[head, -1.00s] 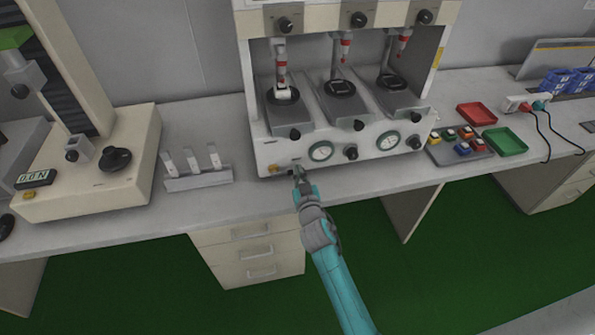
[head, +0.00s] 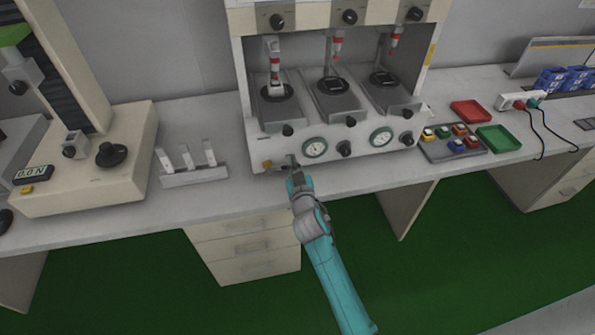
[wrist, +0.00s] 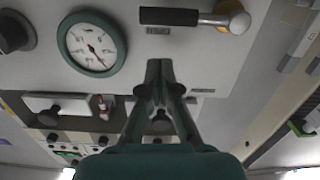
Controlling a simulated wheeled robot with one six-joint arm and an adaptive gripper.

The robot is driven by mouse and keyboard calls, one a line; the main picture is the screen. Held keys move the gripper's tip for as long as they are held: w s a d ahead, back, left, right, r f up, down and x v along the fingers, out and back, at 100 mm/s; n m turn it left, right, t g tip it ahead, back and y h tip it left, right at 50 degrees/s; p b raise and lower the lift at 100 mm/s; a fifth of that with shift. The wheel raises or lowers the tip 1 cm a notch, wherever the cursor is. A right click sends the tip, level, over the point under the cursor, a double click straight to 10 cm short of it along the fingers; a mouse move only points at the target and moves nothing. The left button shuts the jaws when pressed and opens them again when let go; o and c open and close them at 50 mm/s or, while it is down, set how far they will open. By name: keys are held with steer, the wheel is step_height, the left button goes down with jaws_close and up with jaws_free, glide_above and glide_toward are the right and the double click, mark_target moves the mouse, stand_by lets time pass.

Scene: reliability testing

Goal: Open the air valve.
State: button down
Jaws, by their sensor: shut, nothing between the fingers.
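The air valve is on the lower left front panel of the three-station test machine. In the wrist view it shows as a dark lever handle (wrist: 170,16) on a metal stem, with a pale rounded end fitting (wrist: 236,18) at right. In the head view a brass-coloured fitting (head: 267,164) shows at the panel's lower left; my gripper covers part of the area beside it. My gripper (head: 291,160) is at the panel just right of that fitting. In the wrist view its fingertips (wrist: 158,64) are together and empty, pictured below the handle with a visible gap.
A green-rimmed gauge (head: 315,147) and a black knob (head: 345,149) are right of my gripper on the panel. A rack with white pieces (head: 193,173) stands to the left on the bench.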

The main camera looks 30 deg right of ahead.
steer(key=r+v, duration=0.1)
steer(key=v, duration=0.9)
steer(key=shift+s+a, duration=0.1)
stand_by(0.3)
steer(key=s+a+f+n+y, duration=0.1)
steer(key=s+a+f+y, duration=0.15)
steer(key=s, duration=0.85)
steer(key=s+a+f+n+y, duration=0.15)
steer(key=s+a+f, duration=0.25)
steer(key=s, duration=0.7)
steer(key=s+a+r+g, duration=0.1)
steer(key=s+r, duration=0.2)
steer(key=s, duration=0.7)
steer(key=s+a+r+y, duration=0.1)
steer(key=s+r, duration=0.3)
steer(key=s, duration=0.6)
steer(key=shift+a+r+g, duration=0.15)
steer(key=shift+r+g, duration=0.05)
steer(key=shift+g, duration=0.2)
